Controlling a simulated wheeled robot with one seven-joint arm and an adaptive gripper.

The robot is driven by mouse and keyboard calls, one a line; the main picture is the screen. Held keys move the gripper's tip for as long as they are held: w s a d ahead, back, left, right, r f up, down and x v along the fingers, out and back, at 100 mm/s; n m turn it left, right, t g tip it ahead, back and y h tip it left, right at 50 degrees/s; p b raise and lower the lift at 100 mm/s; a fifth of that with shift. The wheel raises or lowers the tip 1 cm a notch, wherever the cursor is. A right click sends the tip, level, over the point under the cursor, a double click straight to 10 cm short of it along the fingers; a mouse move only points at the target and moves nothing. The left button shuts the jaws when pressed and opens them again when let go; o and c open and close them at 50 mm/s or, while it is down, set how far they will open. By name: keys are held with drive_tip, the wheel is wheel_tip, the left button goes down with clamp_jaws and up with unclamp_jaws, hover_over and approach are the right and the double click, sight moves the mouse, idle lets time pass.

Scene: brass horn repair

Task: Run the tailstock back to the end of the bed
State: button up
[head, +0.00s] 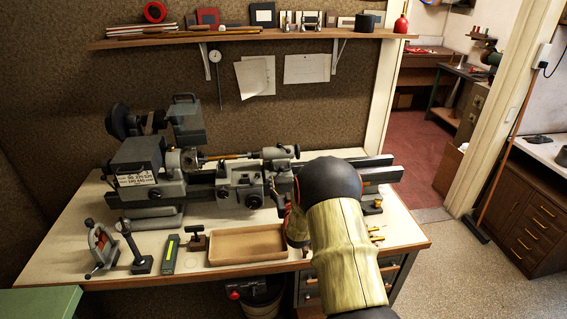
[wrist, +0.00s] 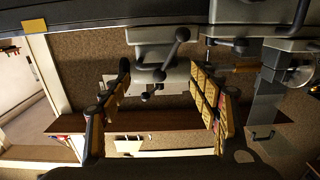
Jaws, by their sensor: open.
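The grey tailstock (head: 276,154) sits on the lathe bed (head: 371,170), just right of the rod held along the lathe's axis. Its dark handwheel (head: 297,151) faces right, and bare bed runs on to the right end. The wrist view is upside down and shows what looks like the tailstock (wrist: 152,34) at the top, with dark lever arms (wrist: 170,62) below it. My gripper (wrist: 161,78) is open and empty, its yellow-padded fingers spread either side of the levers. I cannot tell whether they touch.
The headstock (head: 142,165) and the carriage (head: 243,182) stand to the left. A shelf (head: 250,36) runs along the wall above. A doorway opens at the right.

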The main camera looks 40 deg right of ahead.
sight(283, 170)
drive_tip(key=x, duration=0.8)
drive_tip(key=shift+s+d, duration=0.15)
drive_tip(key=shift+d, duration=0.2)
drive_tip(key=shift+c, duration=1.1)
drive_tip(key=c, duration=1.1)
